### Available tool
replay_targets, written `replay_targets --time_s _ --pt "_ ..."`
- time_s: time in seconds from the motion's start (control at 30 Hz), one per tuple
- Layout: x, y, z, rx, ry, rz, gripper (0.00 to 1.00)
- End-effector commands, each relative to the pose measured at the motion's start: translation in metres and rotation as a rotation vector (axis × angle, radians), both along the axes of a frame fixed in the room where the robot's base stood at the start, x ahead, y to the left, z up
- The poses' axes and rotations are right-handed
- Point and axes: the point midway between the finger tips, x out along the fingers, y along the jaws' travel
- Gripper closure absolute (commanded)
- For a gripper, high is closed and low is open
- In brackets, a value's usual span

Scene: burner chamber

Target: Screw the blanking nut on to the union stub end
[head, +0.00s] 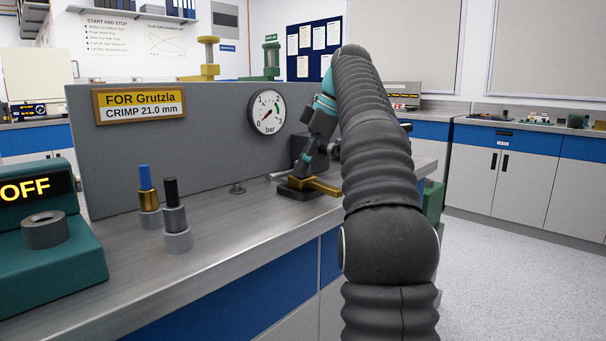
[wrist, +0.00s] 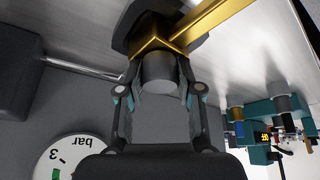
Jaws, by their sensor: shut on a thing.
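In the wrist view, my gripper (wrist: 158,70) is shut on a short grey cylindrical piece (wrist: 160,74), which appears to be the blanking nut. A finger lies on each side of it. Directly beyond the piece is a brass fitting (wrist: 172,43) on a dark block (wrist: 122,40), which appears to be the union stub end. In the head view, my gripper (head: 306,167) points down at the dark block (head: 290,193) with the brass bar (head: 326,186); the nut is too small to make out there.
A grey panel (head: 200,150) with a pressure gauge (head: 267,112) stands behind the bench (head: 255,225). Blue-topped and black-topped posts (head: 145,180) (head: 173,192) stand left, near a teal unit reading OFF (head: 45,265). The bench between them and my gripper is mostly clear.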

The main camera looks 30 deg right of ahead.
Motion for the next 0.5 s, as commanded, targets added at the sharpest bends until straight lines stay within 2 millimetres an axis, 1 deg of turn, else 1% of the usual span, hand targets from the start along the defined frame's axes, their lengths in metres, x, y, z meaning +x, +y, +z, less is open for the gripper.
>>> replay_targets --time_s 0.03,0.17,0.27,0.3,0.37,0.4,0.43,0.5 --pt "0.0006 -0.0005 -0.0119 0.007 0.031 0.004 1.0" --pt "0.0004 -0.0003 -0.0125 0.007 0.031 -0.005 1.0" --pt "-0.0001 0.0004 -0.0138 0.008 0.031 -0.077 1.0" --pt "0.0004 -0.0002 -0.0134 0.009 0.033 -0.095 0.62" --pt "0.0004 -0.0009 -0.0129 0.009 0.033 -0.091 0.47" --pt "0.0004 -0.0013 -0.0128 0.009 0.033 -0.091 0.37" --pt "0.0005 -0.0013 -0.0127 0.009 0.032 -0.091 0.36" --pt "0.0003 -0.0022 -0.0122 0.008 0.031 -0.093 0.36"
